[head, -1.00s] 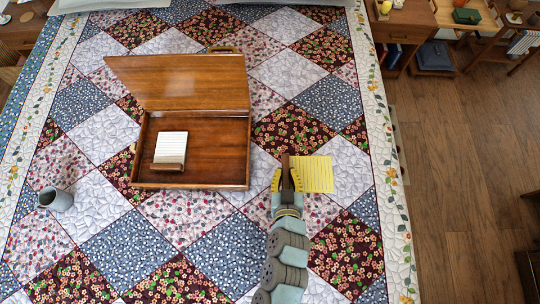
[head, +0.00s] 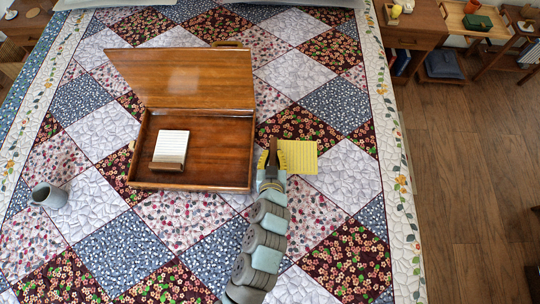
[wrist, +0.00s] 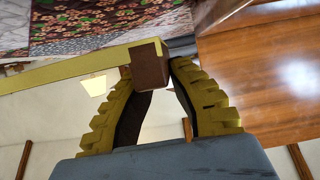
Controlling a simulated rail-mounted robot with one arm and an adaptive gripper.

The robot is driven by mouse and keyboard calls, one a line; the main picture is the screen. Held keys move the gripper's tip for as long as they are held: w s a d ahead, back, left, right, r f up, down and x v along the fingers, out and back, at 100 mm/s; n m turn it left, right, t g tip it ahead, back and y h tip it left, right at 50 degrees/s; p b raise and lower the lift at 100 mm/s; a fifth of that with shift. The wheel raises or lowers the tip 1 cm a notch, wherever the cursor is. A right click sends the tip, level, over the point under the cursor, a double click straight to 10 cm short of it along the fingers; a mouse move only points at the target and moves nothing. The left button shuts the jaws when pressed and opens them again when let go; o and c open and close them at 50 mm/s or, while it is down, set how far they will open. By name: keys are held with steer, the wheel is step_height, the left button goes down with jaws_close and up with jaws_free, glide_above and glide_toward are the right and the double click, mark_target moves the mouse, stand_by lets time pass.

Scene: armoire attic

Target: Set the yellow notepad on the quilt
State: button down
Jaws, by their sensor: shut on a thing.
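The yellow notepad (head: 300,157) is lined, with a brown bound edge. My gripper (head: 270,168) is shut on that brown edge, and the yellow sheets stick out to the right. In the wrist view the brown end (wrist: 148,64) sits between my gripper's fingertips (wrist: 155,72), and the notepad's thin yellow side (wrist: 60,76) runs off to the left. The notepad is over the patchwork quilt (head: 340,165), just right of the wooden box; I cannot tell the height of the gap beneath it.
An open wooden box (head: 222,150) lies on the quilt, lid raised, with a white notepad (head: 172,147) inside. A grey cup (head: 49,196) lies at the left. The quilt's right and front parts are clear. A wooden cabinet (head: 408,30) stands at the back right.

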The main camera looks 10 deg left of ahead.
steer(key=shift+w+a+f, duration=0.25)
steer(key=shift+w+f, duration=0.2)
steer(key=shift+f, duration=0.25)
steer(key=shift+w+a+f, duration=0.25)
steer(key=shift+w+f, duration=0.2)
steer(key=shift+f, duration=0.2)
steer(key=shift+f+p, duration=0.55)
steer(key=shift+f, duration=0.85)
steer(key=shift+f, duration=0.3)
steer(key=shift+s+a+f+b, duration=0.1)
steer(key=shift+s+f+b, duration=0.2)
steer(key=shift+f+b, duration=0.3)
steer(key=c, duration=1.1)
jaws_free()
steer(key=shift+f, duration=0.3)
steer(key=shift+c, duration=0.2)
steer(key=shift+s+a+f, duration=0.1)
steer(key=shift+s+f, duration=0.1)
steer(key=shift+f, duration=0.1)
steer(key=shift+w+r+p, duration=0.2)
steer(key=shift+r+p, duration=0.25)
steer(key=shift+r, duration=0.3)
steer(key=v, duration=0.4)
steer(key=r+v, duration=0.1)
steer(key=v, duration=0.3)
steer(key=b+v, duration=0.1)
steer(key=v, duration=0.3)
steer(key=shift+w+r, duration=0.25)
